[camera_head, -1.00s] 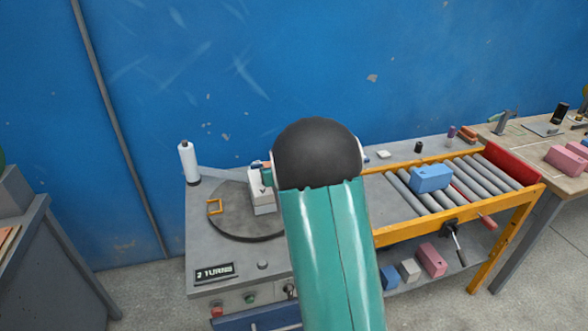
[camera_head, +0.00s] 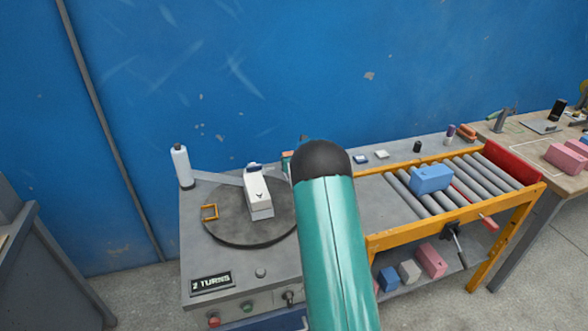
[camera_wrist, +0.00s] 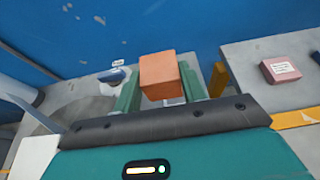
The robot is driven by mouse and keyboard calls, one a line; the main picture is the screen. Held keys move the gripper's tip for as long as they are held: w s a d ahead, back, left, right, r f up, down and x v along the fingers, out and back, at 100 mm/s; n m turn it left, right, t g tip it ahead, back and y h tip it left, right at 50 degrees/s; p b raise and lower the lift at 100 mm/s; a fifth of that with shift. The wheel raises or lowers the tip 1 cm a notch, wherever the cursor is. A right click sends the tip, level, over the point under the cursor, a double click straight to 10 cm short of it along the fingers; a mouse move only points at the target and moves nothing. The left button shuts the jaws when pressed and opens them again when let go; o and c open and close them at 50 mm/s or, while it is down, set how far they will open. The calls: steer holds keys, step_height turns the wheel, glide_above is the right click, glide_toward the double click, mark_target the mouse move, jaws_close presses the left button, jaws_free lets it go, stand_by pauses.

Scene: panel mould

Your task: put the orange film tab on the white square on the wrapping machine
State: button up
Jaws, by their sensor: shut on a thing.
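An orange block-like piece (camera_wrist: 158,72), which I take to be the orange film tab, is held between the two green fingers of my gripper (camera_wrist: 160,88) in the wrist view. In the head view my arm hides most of the gripper; a small orange and green bit (camera_head: 287,158) shows left of its dark rounded joint. The wrapping machine (camera_head: 228,262) has a dark round turntable with a white box (camera_head: 257,192) on it. A film strip runs from a white roll (camera_head: 181,166) to the box. A small white flat piece (camera_head: 382,154) lies right of my arm; I cannot tell if it is the white square.
A small blue and white piece (camera_head: 361,159) lies beside the white piece. A roller conveyor with yellow rails (camera_head: 408,239) carries a blue block (camera_head: 431,179) at right. The blue wall (camera_head: 300,70) stands behind.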

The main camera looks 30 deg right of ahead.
steer(key=f, duration=0.1)
steer(key=w+d+f, duration=0.1)
steer(key=d+f, duration=0.1)
steer(key=shift+w+d+f, duration=0.1)
steer(key=shift+w+d, duration=0.05)
steer(key=shift+w, duration=0.2)
steer(key=shift+w+d+f, duration=0.1)
steer(key=shift+d+f, duration=0.1)
steer(key=shift+f, duration=1.5)
steer(key=shift+f, duration=0.1)
steer(key=o, duration=1)
